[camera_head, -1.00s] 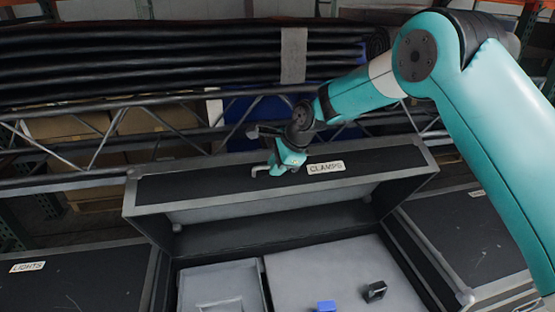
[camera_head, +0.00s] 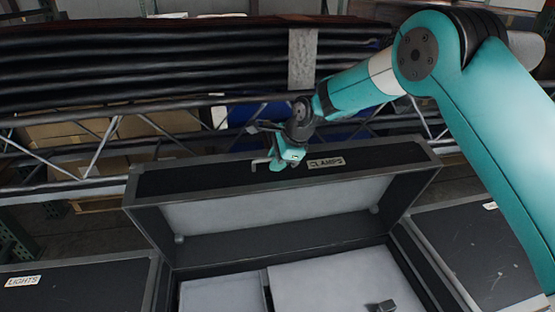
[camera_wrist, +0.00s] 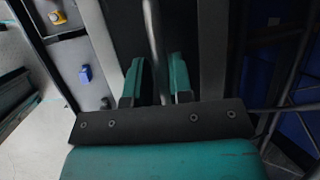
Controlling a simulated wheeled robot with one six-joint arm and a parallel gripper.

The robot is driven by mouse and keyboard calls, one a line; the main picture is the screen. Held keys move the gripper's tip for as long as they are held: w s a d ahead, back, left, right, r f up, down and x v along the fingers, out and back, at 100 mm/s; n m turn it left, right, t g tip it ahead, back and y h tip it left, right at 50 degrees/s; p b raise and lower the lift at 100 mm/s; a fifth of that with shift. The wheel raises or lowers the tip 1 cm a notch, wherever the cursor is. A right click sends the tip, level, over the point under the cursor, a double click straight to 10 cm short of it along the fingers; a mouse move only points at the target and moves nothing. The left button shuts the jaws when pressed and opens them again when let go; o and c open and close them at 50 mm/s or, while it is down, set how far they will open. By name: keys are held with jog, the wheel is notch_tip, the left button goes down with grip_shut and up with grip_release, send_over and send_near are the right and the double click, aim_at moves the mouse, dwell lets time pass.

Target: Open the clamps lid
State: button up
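The case with the lid labelled CLAMPS (camera_head: 327,163) stands open in the middle of the head view. Its lid (camera_head: 210,180) is tilted up at the back, with the pale lining showing. A metal handle (camera_head: 256,166) is on the lid's front face, left of the label. My gripper (camera_head: 280,163) is at this handle, partly covering it. The exact contact is hard to see.
The case holds a pale tray (camera_head: 222,296), a pale panel (camera_head: 335,283) and a dark clamp (camera_head: 382,306). The wrist view also shows a blue item (camera_wrist: 85,74) and a yellow one (camera_wrist: 57,17). A LIGHTS case (camera_head: 75,285) stands left. Truss and dark rolls (camera_head: 150,65) lie behind.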

jog(key=shift+o, duration=1.3)
jog(key=shift+f, duration=0.1)
jog(key=shift+s+a, duration=0.15)
jog(key=b+v, duration=0.1)
jog(key=v, duration=1.1)
